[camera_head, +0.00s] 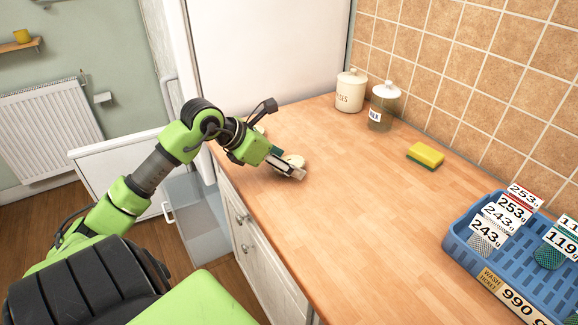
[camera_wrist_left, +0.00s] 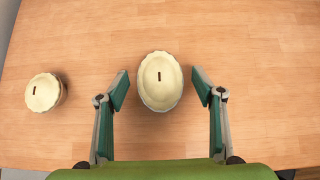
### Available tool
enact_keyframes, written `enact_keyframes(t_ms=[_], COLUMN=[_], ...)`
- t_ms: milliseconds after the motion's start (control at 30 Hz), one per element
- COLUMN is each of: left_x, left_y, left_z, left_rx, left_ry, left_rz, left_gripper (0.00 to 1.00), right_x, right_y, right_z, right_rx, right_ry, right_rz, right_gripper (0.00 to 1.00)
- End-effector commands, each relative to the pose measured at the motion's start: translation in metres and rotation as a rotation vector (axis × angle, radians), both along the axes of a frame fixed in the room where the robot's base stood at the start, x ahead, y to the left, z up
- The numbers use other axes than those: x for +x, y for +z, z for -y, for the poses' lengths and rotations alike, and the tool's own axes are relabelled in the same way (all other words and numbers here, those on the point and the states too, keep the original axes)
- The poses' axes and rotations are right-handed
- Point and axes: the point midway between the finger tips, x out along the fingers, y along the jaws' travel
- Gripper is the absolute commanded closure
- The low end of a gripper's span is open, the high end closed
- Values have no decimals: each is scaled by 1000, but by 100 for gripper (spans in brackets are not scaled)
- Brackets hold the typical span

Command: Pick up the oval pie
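The oval pie (camera_wrist_left: 160,82) is cream-coloured with a crimped rim and a small dark slot, and lies on the wooden worktop. In the left wrist view it sits between the two open fingers of my left gripper (camera_wrist_left: 161,88), with a gap on each side. In the head view the pie (camera_head: 294,160) shows partly behind my left gripper (camera_head: 287,168). A round pie (camera_wrist_left: 44,93) with a similar slot lies to the left in the left wrist view. My right gripper is in neither view.
A blue basket (camera_head: 455,238) with labelled weights stands at the right. A yellow-green sponge (camera_head: 425,155), a glass jar (camera_head: 382,108) and a cream canister (camera_head: 349,92) stand near the tiled wall. The middle of the worktop (camera_head: 350,210) is clear.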

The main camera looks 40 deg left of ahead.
Motion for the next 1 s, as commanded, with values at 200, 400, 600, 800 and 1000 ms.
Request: enact_keyframes(t_ms=[200,400,600,800,1000], left_x=[0,0,0,0,-26], left_y=[0,0,9,38,77], left_z=[0,0,0,-1,-24], left_rx=[-1,0,0,4,0], left_ry=[-1,0,-1,-1,3], left_rz=[0,0,1,3,1], left_gripper=[82,82,82,82,82], right_x=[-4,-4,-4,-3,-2], right_y=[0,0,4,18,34], right_z=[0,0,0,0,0], right_rx=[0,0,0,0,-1], right_ry=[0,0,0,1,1], right_rz=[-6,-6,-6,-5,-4], right_gripper=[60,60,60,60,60])
